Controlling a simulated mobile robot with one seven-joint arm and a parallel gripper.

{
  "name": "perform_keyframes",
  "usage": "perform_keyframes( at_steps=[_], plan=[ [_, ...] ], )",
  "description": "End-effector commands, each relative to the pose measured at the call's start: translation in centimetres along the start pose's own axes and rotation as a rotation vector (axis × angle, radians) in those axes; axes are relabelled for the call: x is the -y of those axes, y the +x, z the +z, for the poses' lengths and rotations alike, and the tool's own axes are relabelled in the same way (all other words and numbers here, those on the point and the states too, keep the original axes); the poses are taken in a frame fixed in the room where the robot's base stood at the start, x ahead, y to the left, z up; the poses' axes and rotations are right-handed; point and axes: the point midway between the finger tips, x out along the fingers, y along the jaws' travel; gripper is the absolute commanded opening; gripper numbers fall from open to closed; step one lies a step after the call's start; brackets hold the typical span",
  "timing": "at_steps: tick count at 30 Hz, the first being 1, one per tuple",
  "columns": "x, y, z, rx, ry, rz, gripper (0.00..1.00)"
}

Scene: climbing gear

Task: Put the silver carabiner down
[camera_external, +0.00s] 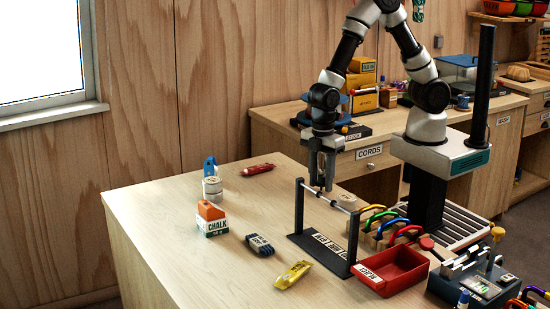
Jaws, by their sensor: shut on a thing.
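My gripper (321,187) points straight down, at the far left end of the bar rack (328,245). The rack has two black posts, a silver crossbar and a black base plate with a white label. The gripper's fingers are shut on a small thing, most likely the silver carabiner. It is mostly hidden between the fingertips and too small to make out clearly. The fingertips are close to the bar's far end; I cannot tell whether anything touches the bar.
Several coloured carabiners (398,224) stand right of the rack, behind a red tray (395,268). A chalk box (211,220), a dark rope bundle (260,245), a yellow item (293,274) and a red item (257,169) lie left. The table's front left is clear.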

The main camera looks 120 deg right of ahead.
Motion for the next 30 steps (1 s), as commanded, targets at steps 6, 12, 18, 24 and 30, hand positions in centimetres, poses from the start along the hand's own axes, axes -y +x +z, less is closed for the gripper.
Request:
perform_keyframes(
  at_steps=[6, 12, 18, 24, 30],
  plan=[
    [0.0, 0.2, 0.0, 0.0, 0.0, 0.0, 0.56],
    [0.0, 0.2, 0.0, 0.0, 0.0, 0.0, 0.56],
    [-0.1, -1.2, -0.1, -0.002, 0.0, 0.002, 0.56],
    [-0.1, -5.4, -0.1, -0.005, 0.0, 0.004, 0.56],
    [-0.1, -9.4, -0.1, -0.004, 0.001, 0.003, 0.56]
  ],
)
